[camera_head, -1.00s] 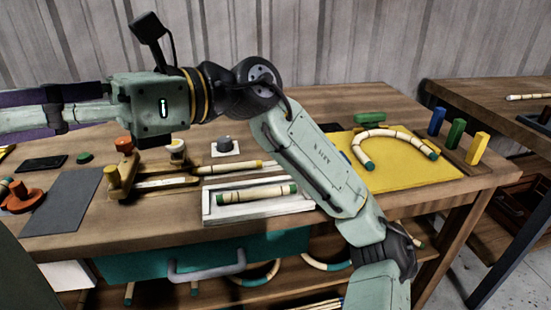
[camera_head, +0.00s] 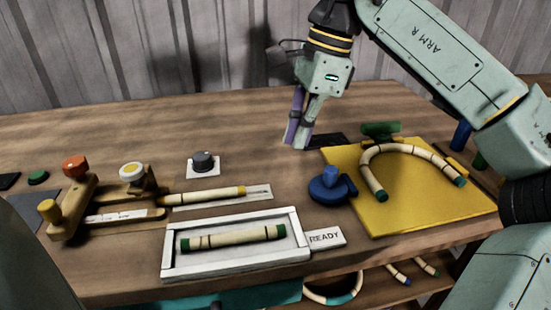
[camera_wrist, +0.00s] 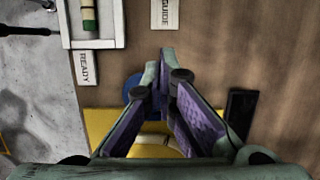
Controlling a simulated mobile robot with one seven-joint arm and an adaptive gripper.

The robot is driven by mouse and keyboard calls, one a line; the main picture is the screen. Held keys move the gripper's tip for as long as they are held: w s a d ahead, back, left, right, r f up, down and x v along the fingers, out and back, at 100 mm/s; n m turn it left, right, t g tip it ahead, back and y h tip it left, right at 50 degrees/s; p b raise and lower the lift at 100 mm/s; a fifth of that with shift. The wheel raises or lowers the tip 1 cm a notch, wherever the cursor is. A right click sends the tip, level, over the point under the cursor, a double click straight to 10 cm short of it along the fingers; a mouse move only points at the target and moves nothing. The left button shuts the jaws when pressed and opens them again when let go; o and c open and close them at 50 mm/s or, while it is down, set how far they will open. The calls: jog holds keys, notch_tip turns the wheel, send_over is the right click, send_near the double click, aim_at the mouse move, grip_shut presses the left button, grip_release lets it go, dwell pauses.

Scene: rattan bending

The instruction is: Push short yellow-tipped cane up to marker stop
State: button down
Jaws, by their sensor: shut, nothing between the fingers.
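The short yellow-tipped cane (camera_head: 205,196) lies in the head view on a pale guide strip (camera_head: 262,191). The jig carries an orange knob, a white-and-yellow knob and a yellow peg. I cannot tell which part is the marker stop. My gripper (camera_head: 297,142) points down, shut and empty, over the back middle of the table, right of and behind the cane. In the wrist view my gripper (camera_wrist: 172,75) shows with purple inner pads; the word GUIDE is at the top, and the cane is out of view.
A white tray (camera_head: 168,260) holding a green-tipped cane stands in front of the guide. A READY card (camera_head: 325,238), a blue knob (camera_head: 329,187) and a yellow board (camera_head: 430,215) with a bent cane lie right. A grey dial (camera_head: 204,161) stands behind the cane.

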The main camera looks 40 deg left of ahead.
aim_at(189, 200)
jog(key=x, duration=0.9)
jog(key=shift+s, duration=0.2)
jog(key=shift+s+a+f+p, duration=0.25)
jog(key=shift+s+a+p, duration=0.35)
jog(key=shift+s+a, duration=0.55)
jog(key=shift+s+a+f, duration=0.1)
jog(key=shift+s+a, duration=0.1)
jog(key=shift+s, duration=0.2)
jog(key=shift+s+a, duration=0.2)
jog(key=s+a, duration=0.2)
jog(key=s, duration=0.1)
jog(key=s+a+b, duration=0.1)
jog(key=s+a, duration=0.5)
jog(key=shift+s+a, duration=0.1)
jog(key=shift+s, duration=0.3)
jog(key=shift+w, duration=0.1)
